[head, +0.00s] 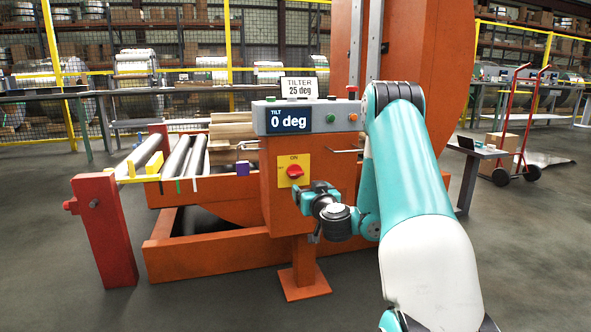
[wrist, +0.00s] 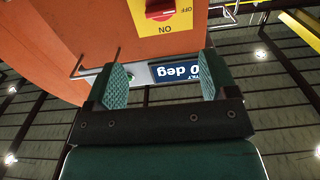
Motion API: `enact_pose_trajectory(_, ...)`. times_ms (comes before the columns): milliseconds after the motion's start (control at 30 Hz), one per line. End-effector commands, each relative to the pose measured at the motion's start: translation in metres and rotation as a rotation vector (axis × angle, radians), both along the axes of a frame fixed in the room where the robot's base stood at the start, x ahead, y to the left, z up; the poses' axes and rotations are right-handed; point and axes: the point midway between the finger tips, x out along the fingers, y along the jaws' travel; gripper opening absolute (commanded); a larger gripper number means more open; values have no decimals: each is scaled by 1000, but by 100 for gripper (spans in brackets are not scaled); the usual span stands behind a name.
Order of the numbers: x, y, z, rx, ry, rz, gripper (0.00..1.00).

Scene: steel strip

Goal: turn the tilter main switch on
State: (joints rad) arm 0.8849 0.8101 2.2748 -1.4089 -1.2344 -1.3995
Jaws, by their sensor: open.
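The tilter main switch is a red rotary knob (head: 295,172) on a yellow plate (head: 283,161) on the front of the orange control post. ON is printed above the knob; the wrist view, upside down, shows OFF at its side. The knob (wrist: 160,8) is cut off by the top edge there, and its handle seems to lie sideways, toward OFF. My gripper (head: 303,196) is just below and right of the knob in the head view. In the wrist view my gripper (wrist: 163,84) is open, with nothing between its fingers and the knob beyond them.
Above the switch, a grey panel (head: 340,114) has buttons and a display (head: 290,120) reading 0 deg. A sign (head: 299,87) reads TILTER 25 deg. Thin bars (head: 346,150) stick out beside the post. A red post (head: 105,230) and rollers (head: 175,158) stand left.

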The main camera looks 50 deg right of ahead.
Motion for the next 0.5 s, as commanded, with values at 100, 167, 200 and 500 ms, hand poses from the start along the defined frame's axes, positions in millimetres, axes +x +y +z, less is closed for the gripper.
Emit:
enact_pose_trajectory(100,13,-7,9,1,2,4,79)
enact_pose_trajectory(167,18,-10,8,0,2,4,79)
enact_pose_trajectory(200,22,-12,8,1,2,3,79)
enact_pose_trajectory(500,40,-24,9,2,1,4,79)
